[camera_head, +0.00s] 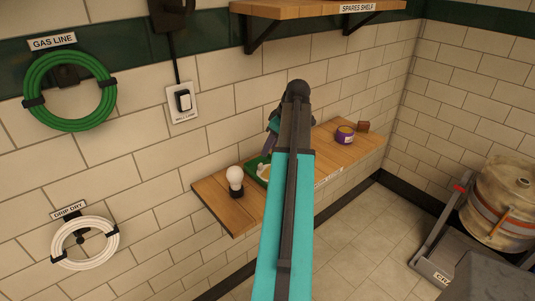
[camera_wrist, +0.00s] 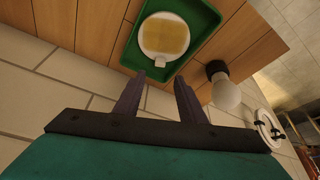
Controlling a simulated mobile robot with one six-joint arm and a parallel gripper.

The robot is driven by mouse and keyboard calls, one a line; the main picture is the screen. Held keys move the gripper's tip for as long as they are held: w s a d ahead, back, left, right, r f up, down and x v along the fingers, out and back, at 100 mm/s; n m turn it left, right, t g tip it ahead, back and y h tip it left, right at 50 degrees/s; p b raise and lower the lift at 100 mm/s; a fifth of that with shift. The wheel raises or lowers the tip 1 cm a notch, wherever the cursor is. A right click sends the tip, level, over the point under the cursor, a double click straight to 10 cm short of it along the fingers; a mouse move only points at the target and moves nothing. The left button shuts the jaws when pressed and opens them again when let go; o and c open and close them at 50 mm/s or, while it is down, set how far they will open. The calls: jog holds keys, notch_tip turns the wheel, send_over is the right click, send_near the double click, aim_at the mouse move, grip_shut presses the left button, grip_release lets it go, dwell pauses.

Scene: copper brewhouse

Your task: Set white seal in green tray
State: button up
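A green tray (camera_wrist: 126,55) lies on the wooden wall shelf; in the head view the tray (camera_head: 250,166) is partly hidden by my arm. Inside it lies a round white piece with a small tab and a tan middle, which I take to be the white seal (camera_wrist: 146,40). The seal also shows partly in the head view (camera_head: 263,171). My gripper (camera_wrist: 160,80) is open, with its two dark fingers apart and nothing between them. The fingertips are close to the tray's near edge and the seal's tab; I cannot tell their height above the tray.
A white bulb lamp (camera_head: 235,177) stands on the shelf just beside the tray, and it also shows in the wrist view (camera_wrist: 225,92). A purple tin (camera_head: 345,135) and a brown block (camera_head: 363,127) stand at the shelf's far end. A spares shelf (camera_head: 318,10) overhangs above.

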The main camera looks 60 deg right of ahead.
jog(key=shift+v, duration=1.35)
